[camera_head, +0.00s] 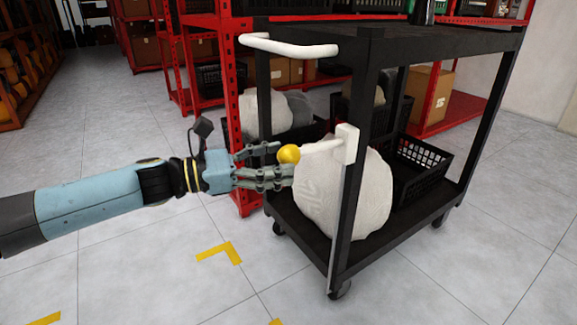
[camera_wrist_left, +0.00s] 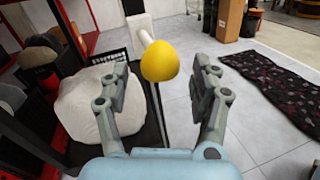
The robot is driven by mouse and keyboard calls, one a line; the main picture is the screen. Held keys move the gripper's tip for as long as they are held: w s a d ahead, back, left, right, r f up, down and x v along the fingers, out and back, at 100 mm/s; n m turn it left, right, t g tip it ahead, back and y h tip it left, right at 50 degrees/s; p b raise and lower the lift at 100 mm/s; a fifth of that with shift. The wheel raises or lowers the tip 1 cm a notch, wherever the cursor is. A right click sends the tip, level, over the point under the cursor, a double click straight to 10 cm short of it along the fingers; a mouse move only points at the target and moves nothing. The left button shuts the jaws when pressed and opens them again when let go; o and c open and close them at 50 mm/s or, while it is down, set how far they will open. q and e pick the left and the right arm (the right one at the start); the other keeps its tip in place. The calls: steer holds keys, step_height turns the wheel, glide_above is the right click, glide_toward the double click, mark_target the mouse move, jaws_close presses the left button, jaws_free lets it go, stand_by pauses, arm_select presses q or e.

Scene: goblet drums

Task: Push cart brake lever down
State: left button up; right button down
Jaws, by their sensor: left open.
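The black cart (camera_head: 420,45) stands right of centre in the head view. Its brake lever (camera_head: 318,147) is a white rod with a yellow knob (camera_head: 289,154), sticking out to the left from a white block (camera_head: 346,143) on the front post. My left gripper (camera_head: 272,164) is open, with its fingers at the knob. In the left wrist view the knob (camera_wrist_left: 160,61) sits between the two spread fingers (camera_wrist_left: 162,85), with a gap visible on each side. Whether a finger touches it is unclear. My right gripper is not in view.
A white sack (camera_head: 335,200) and a black crate (camera_head: 418,165) sit on the cart's lower shelf. A white handle (camera_head: 290,46) juts from the cart top. Red shelving (camera_head: 236,105) stands behind. Dark patterned fabric (camera_wrist_left: 275,90) lies on the floor.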

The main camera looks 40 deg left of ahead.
mark_target(314, 148)
arm_select(q)
steer(key=shift+x, duration=1.3)
jaws_close()
